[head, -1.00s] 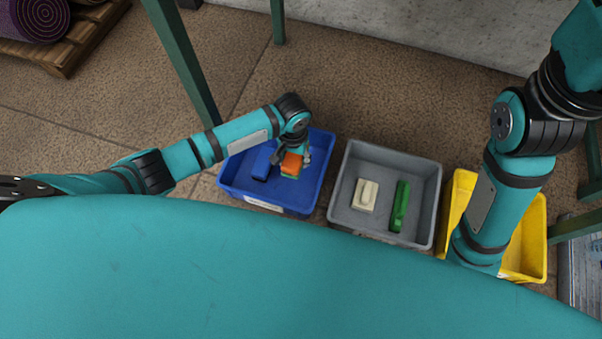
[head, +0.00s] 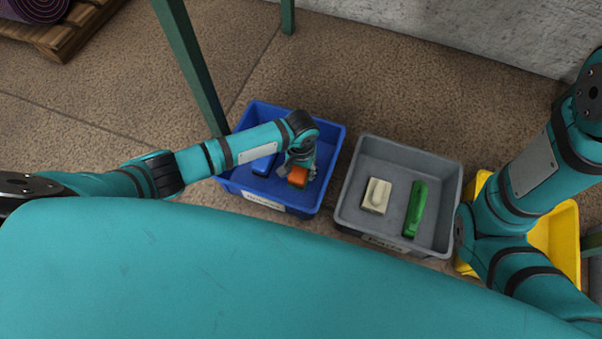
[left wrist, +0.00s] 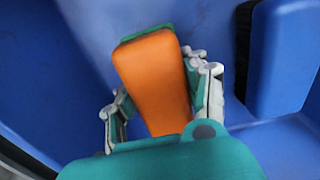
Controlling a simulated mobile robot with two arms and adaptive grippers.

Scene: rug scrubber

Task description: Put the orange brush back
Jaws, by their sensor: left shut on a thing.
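The orange brush (head: 298,177) is inside the blue bin (head: 332,161), in its right half in the head view. My left gripper (head: 302,163) reaches down into this bin and is shut on the brush. In the left wrist view the orange brush (left wrist: 155,77) lies between the fingers of my left gripper (left wrist: 160,95), with the blue bin (left wrist: 75,85) close around it. Whether the brush touches the bin floor I cannot tell. My right gripper is outside the picture; only the right arm shows, over the yellow bin.
A blue brush (head: 263,164) lies in the blue bin, left of the orange one. The grey bin (head: 400,150) beside it holds a cream brush (head: 376,195) and a green brush (head: 415,208). A yellow bin (head: 562,240) stands at the right. Green table legs (head: 190,70) rise behind.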

